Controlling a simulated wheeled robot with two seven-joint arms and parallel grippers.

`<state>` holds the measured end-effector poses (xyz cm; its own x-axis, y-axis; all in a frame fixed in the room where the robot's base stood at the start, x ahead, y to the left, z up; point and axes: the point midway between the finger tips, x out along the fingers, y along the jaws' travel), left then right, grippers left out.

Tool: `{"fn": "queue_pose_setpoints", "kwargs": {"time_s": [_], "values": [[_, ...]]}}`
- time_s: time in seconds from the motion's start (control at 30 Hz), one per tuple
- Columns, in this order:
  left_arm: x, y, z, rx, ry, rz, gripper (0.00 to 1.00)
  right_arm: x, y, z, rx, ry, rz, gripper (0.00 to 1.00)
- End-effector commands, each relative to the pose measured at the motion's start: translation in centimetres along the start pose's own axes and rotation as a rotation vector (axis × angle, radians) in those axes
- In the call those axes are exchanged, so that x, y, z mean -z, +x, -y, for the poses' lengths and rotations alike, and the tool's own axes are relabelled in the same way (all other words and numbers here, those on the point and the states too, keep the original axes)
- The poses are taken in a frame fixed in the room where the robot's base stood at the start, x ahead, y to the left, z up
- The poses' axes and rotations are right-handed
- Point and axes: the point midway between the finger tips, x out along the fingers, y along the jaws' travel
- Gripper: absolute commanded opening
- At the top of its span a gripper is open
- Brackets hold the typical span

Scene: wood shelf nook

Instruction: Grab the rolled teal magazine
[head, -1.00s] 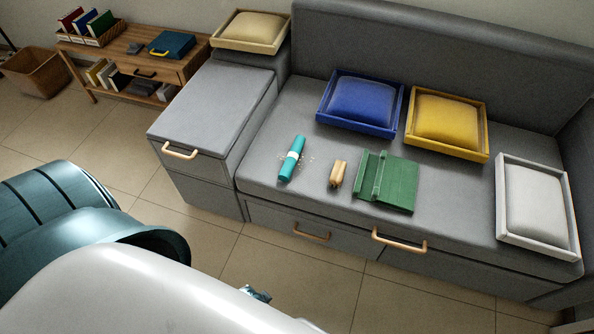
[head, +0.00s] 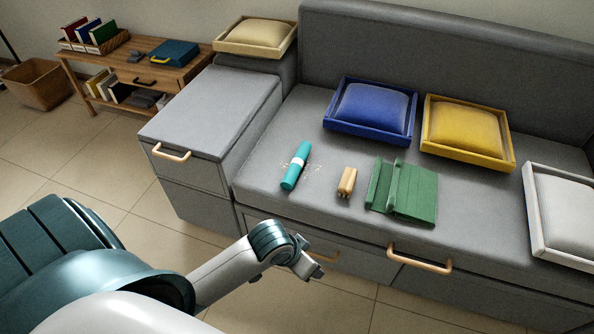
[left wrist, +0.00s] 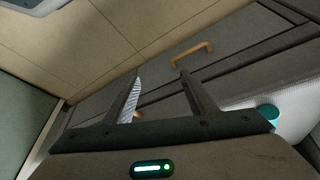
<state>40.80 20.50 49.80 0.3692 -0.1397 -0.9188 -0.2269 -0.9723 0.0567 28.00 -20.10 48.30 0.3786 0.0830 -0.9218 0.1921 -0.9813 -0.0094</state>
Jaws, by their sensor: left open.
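The rolled teal magazine (head: 297,165) lies on the grey bench seat, left of a small tan object. It has a pale band around its middle. My left gripper (head: 314,268) is in front of the bench, below seat level and apart from the magazine. In the left wrist view its two fingers (left wrist: 160,80) are spread with a gap between them. A small teal patch (left wrist: 268,113) shows beside the gripper base there; I cannot tell for sure that it is the magazine. My right gripper is not in view.
On the bench seat (head: 265,170) are a tan object (head: 347,182), a green stand (head: 412,192), and blue (head: 372,108), yellow (head: 465,132) and white (head: 560,215) framed cushions. Drawer handles (head: 420,260) project from the bench front. A grey cabinet (head: 205,110) stands left.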

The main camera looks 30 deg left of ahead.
Motion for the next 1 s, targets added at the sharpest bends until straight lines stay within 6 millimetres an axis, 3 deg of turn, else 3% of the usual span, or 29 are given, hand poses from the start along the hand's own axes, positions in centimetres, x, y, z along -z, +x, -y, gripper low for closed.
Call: {"fn": "queue_pose_setpoints", "kwargs": {"time_s": [0.03, 0.27, 0.47, 0.6, 0.8, 1.0], "values": [[1.6, 0.1, 0.7, 0.004, 0.009, -0.01, 0.52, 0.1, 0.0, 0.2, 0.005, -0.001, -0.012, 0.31], [8.0, -0.3, 4.4, 0.023, -0.012, -0.008, 0.52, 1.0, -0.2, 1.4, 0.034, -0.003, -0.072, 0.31], [13.4, -1.7, 9.6, 0.077, -0.083, 0.003, 0.52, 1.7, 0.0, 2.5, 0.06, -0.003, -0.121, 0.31], [16.9, -3.6, 14.2, 0.129, -0.165, 0.008, 0.52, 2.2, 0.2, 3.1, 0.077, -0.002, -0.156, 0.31], [20.8, -7.1, 20.5, 0.196, -0.305, 0.004, 0.52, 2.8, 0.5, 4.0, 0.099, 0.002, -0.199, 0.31], [22.5, -9.3, 23.8, 0.228, -0.394, -0.003, 0.52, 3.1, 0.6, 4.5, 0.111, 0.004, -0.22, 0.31]]}}
